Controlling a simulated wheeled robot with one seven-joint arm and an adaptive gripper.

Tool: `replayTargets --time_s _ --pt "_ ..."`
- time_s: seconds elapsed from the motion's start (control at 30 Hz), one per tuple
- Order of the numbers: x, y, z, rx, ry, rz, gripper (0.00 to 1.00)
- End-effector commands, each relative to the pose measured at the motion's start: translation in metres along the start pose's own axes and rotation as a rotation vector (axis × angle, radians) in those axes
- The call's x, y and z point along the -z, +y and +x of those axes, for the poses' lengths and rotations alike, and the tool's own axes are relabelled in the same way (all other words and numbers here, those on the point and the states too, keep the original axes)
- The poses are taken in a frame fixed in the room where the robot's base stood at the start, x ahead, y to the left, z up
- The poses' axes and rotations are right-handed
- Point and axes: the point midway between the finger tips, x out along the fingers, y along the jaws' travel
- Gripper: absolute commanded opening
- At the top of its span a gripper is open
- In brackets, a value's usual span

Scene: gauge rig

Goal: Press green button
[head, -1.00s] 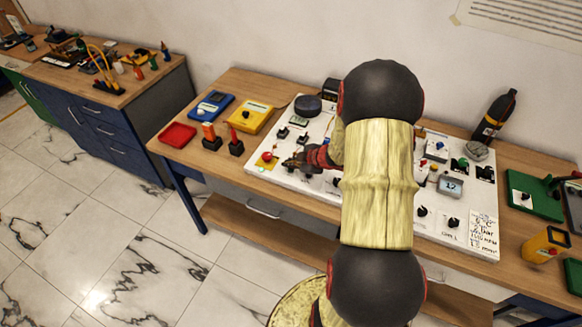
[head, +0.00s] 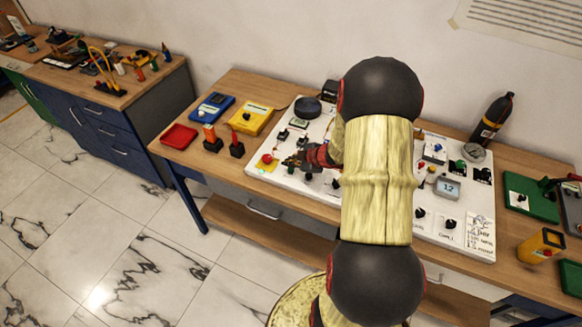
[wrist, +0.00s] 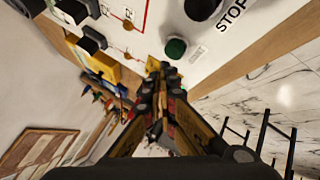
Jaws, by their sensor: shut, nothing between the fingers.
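A round green button (wrist: 175,48) on the white panel shows in the wrist view, beside a small printed label. My gripper (wrist: 158,72) is shut and empty, with its fingertips just below and left of the button in that picture. A small gap seems to separate them; contact cannot be told. In the head view my gripper (head: 297,161) is low over the left part of the white panel (head: 458,239). There the fingers and arm hide much of the area, and I cannot make out this button clearly.
A dark round control (wrist: 200,8) sits by the word STOP. Black switches (wrist: 90,40) lie to its left. In the head view a red mushroom button (head: 267,158) is left of my gripper. A red tray (head: 178,136) and yellow meter (head: 250,117) stand beyond the panel's left edge.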

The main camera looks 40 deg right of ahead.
Motion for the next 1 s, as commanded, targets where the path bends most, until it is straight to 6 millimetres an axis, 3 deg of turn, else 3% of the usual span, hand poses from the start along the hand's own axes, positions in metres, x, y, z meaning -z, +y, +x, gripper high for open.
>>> replayTargets --time_s 0.27,0.8,1.0 --pt "0.001 0.0 -0.001 0.0 0.0 0.001 0.0" --pt "0.024 0.024 -0.033 0.0 0.0 0.001 0.0" --pt "0.025 0.025 -0.035 0.0 0.0 0.001 0.0"
